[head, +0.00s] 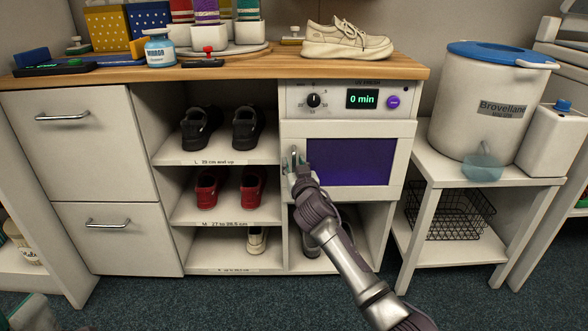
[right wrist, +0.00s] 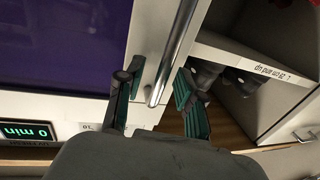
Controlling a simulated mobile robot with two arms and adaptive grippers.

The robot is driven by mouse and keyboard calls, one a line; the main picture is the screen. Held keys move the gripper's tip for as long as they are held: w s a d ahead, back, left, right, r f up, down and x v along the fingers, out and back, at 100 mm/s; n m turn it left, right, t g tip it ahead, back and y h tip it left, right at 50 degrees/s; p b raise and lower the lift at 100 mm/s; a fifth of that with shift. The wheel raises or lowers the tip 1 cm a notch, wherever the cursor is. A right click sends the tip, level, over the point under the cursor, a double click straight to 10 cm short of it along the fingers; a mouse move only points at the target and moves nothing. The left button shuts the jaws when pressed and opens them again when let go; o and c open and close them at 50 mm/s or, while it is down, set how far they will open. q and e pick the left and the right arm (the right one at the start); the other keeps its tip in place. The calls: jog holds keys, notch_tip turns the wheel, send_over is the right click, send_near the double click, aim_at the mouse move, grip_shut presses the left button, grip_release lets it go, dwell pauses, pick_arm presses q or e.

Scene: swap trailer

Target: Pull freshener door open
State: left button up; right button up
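The freshener is a white unit with a dial, a green "0 min" display and a purple button. Its door (head: 396,160) has a purple window and is closed. The door's upright metal handle (head: 292,158) is on its left side. My right gripper (head: 300,172) is at this handle, partly hiding it. In the right wrist view, the handle (right wrist: 178,48) runs between the two fingers of my right gripper (right wrist: 156,88), which are apart with gaps on both sides.
Shelves left of the door hold black shoes (head: 246,128) and red shoes (head: 252,188). A beige shoe (head: 345,40) stands on the wooden counter (head: 265,66) above. A white side table (head: 440,168) with a blue-lidded bucket (head: 462,105) stands at right. Carpeted floor is clear in front.

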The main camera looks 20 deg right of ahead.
jog(key=shift+w, duration=0.2)
grip_shut()
jog(key=shift+s+p, duration=0.2)
jog(key=shift+p, duration=0.1)
